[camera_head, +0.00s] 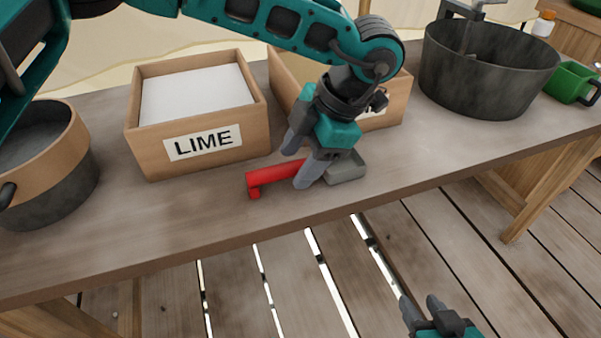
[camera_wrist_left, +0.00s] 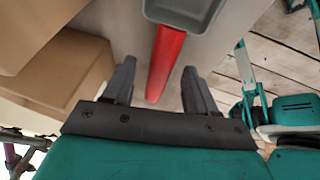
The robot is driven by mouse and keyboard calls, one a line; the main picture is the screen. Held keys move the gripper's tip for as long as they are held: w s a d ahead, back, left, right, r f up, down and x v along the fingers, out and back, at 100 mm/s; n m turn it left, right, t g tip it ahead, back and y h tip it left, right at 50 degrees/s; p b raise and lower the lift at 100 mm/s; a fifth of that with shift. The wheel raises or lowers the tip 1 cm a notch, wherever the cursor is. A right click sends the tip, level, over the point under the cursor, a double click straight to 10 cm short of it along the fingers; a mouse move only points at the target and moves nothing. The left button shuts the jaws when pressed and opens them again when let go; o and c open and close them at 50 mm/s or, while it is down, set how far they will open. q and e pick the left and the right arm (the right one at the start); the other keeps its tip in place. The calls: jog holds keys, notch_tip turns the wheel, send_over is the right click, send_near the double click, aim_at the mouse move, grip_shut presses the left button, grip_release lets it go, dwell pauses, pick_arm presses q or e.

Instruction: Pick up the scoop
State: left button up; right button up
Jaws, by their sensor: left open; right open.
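The scoop has a red handle (camera_head: 274,174) and a grey pan (camera_head: 346,168). It lies on the table in front of the boxes, the handle pointing left in the head view. My left gripper (camera_head: 298,164) is open above the scoop, with its fingers to either side of the handle. In the left wrist view the red handle (camera_wrist_left: 166,62) runs between the two open fingers (camera_wrist_left: 158,88), with a gap on each side, and the grey pan (camera_wrist_left: 183,12) shows at the top. My right gripper (camera_head: 421,306) is open and empty, low in front of the table.
A wooden box labelled LIME (camera_head: 197,143), holding white material, stands left of the scoop. A second wooden box (camera_head: 397,98) stands behind my left gripper. A dark pot (camera_head: 478,75) and green mug (camera_head: 570,84) are at right, a banded bucket (camera_head: 52,203) at left.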

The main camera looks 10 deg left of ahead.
pick_arm(q)
jog(key=shift+a+f, duration=0.25)
jog(key=shift+f, duration=0.3)
jog(key=shift+c, duration=0.4)
jog(key=shift+r, duration=0.1)
grip_shut()
